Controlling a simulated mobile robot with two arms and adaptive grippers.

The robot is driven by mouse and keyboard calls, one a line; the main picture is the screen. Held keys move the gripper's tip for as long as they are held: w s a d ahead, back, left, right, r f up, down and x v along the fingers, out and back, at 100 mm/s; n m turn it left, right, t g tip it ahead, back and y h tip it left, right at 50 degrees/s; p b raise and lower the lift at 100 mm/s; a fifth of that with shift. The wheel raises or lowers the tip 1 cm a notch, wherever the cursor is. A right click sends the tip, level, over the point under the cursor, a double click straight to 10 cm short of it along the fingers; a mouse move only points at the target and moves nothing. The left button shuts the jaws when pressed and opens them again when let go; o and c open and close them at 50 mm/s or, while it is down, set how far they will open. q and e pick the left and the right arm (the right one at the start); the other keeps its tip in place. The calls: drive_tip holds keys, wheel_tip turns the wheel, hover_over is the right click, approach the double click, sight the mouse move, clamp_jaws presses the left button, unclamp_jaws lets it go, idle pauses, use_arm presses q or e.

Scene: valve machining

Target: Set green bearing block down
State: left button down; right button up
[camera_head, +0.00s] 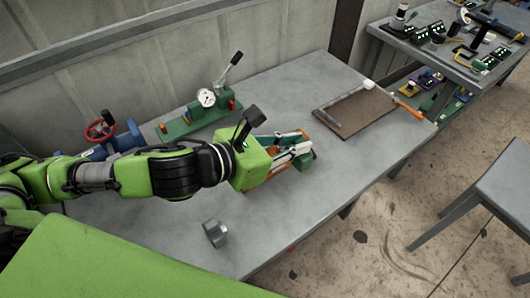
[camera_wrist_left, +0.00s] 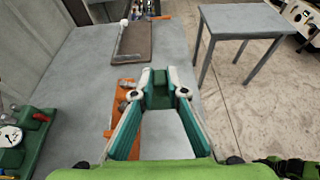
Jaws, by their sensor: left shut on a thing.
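My left gripper (camera_head: 300,151) reaches over the grey workbench (camera_head: 290,85) from the left, pointing right. It is shut on the green bearing block (camera_head: 304,162). In the left wrist view the block (camera_wrist_left: 159,91) sits between the two fingertips (camera_wrist_left: 160,84), with the table surface around it. Whether its underside touches the table I cannot tell. An orange plate (camera_wrist_left: 123,92) with small metal parts on it lies beside and partly under the fingers. My right gripper is not in view.
A green fixture with a gauge (camera_head: 205,97) and lever stands behind the arm, with a red-wheeled blue valve (camera_head: 122,142) to its left. A grey metal part (camera_head: 215,233) stands near the front edge. A brown mat (camera_head: 356,112) lies right; the bench between mat and gripper is clear.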

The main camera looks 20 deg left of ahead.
use_arm(q)
drive_tip(key=shift+w+a+f, duration=1.05)
drive_tip(key=shift+a+f, duration=0.45)
drive_tip(key=shift+f, duration=0.45)
drive_tip(key=shift+w+a+f, duration=1.05)
drive_tip(key=shift+a+f, duration=0.4)
drive_tip(key=shift+f, duration=0.45)
drive_tip(key=shift+w+a+f, duration=1.05)
drive_tip(key=shift+a+f, duration=0.45)
drive_tip(key=shift+f, duration=0.45)
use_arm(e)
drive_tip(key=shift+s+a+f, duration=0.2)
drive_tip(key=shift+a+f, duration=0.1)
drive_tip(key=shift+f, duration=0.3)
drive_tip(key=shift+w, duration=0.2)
use_arm(q)
drive_tip(key=c, duration=2)
unclamp_jaws()
drive_tip(key=shift+f, duration=0.1)
drive_tip(key=shift+c, duration=0.2)
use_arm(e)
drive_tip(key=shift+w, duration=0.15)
use_arm(q)
drive_tip(key=shift+s+a, duration=0.1)
